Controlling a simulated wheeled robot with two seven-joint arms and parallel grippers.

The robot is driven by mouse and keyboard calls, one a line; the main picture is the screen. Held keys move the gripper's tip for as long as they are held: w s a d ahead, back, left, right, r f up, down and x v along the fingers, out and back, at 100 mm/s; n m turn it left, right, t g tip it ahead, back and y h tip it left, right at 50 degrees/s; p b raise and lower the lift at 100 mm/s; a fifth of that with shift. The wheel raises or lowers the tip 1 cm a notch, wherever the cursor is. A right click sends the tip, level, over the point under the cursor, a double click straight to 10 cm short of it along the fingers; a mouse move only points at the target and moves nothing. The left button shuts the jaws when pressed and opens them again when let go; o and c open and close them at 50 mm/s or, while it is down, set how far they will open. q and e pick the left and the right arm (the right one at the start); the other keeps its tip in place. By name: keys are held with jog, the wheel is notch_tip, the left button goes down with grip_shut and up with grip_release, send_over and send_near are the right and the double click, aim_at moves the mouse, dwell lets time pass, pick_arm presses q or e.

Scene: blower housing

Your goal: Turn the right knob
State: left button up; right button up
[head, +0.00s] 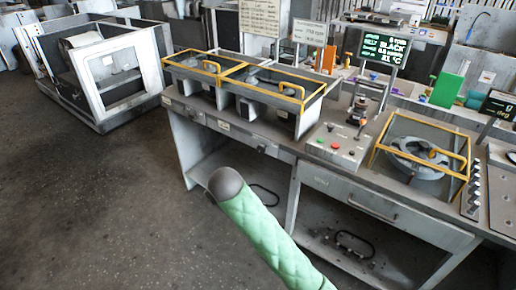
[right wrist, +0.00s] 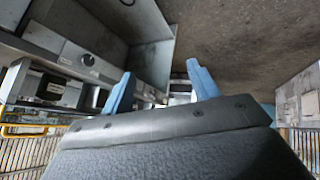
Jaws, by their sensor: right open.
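In the right wrist view a small dark round knob (right wrist: 88,59) sits on a pale metal panel, up and left of my right gripper. My right gripper (right wrist: 160,70) has two blue fingers spread apart with nothing between them. It is apart from the knob. In the head view the control panel (head: 340,162) on the bench carries small red and green buttons and a red-topped lever (head: 361,122). I cannot tell which of these parts is the right knob. A green-sleeved arm link of mine with a dark rounded end crosses the lower middle; no gripper shows in the head view.
A grey workbench (head: 330,185) with a drawer and open lower shelves spans the middle and right. Yellow-railed glass covers (head: 240,72) stand on it at left, another (head: 425,135) at right. A metal-framed machine (head: 125,75) stands at the back left. The floor at left is clear.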

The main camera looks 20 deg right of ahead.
jog(key=w+r+n+t+h+p, duration=0.1)
jog(key=w+r+n+h+p, duration=0.2)
jog(key=w, duration=1)
jog(key=n+t+h+p, duration=0.1)
jog(key=n+t+h, duration=0.1)
jog(key=n+h, duration=1.2)
send_near(260, 149)
notch_tip(260, 149, up, 2)
jog(key=d+n+y, duration=0.2)
jog(key=n+y, duration=0.1)
jog(key=p+x, duration=0.1)
jog(key=x, duration=0.3)
jog(key=shift+w+d+r+p, duration=0.15)
jog(key=shift+w+d+p, duration=0.1)
jog(key=shift+p, duration=0.1)
pick_arm(q)
jog(key=s+a+f, duration=0.2)
jog(key=s+f, duration=0.2)
jog(key=f, duration=0.8)
jog(key=s+a+f+t, duration=0.1)
jog(key=s+a+f, duration=0.2)
jog(key=f, duration=1)
jog(key=s+a+f, duration=0.2)
jog(key=s+f, duration=0.3)
jog(key=f, duration=0.7)
jog(key=shift+s+a+f+t+y, duration=0.15)
jog(key=shift+a+t+y, duration=0.1)
jog(key=shift+t+y, duration=0.05)
pick_arm(e)
jog(key=shift+x, duration=0.9)
